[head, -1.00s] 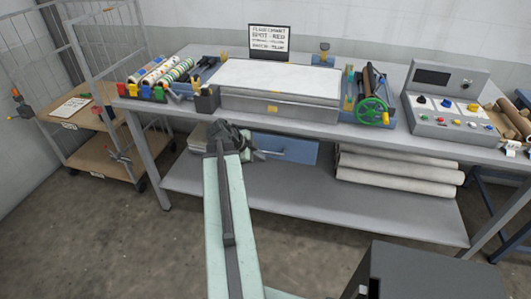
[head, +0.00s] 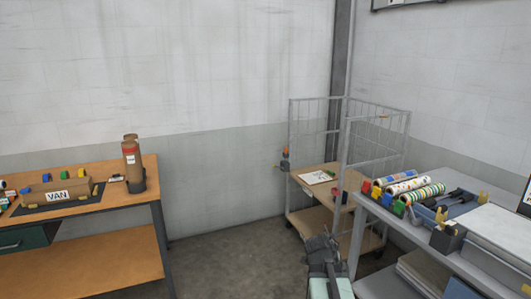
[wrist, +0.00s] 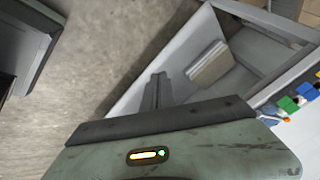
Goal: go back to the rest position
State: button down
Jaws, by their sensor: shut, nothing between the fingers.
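My gripper (wrist: 158,90) shows in the wrist view as dark fingers, closed together with nothing between them. Below it in that view are the grey lower shelf and bare floor. In the head view my arm rises from the bottom edge, and its dark end (head: 321,246) is in front of the cage trolley and left of the grey bench. The fingertips are too small to make out there.
The grey bench (head: 392,215) at the right carries patterned rolls (head: 407,186) and a blue tray (head: 450,205). A wire cage trolley (head: 292,190) stands in the corner. A wooden bench (head: 110,208) with a VAN box (head: 58,192) is at left. Open floor lies between.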

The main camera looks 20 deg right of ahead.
jog(key=w+a+f+n+y+p, duration=0.1)
jog(key=a+n+y, duration=0.5)
jog(key=a+n, duration=1.8)
jog(key=a, duration=0.8)
jog(key=shift+w+a+g+p, duration=0.15)
jog(key=shift+a+g+p, duration=0.1)
jog(key=shift+g+p, duration=0.05)
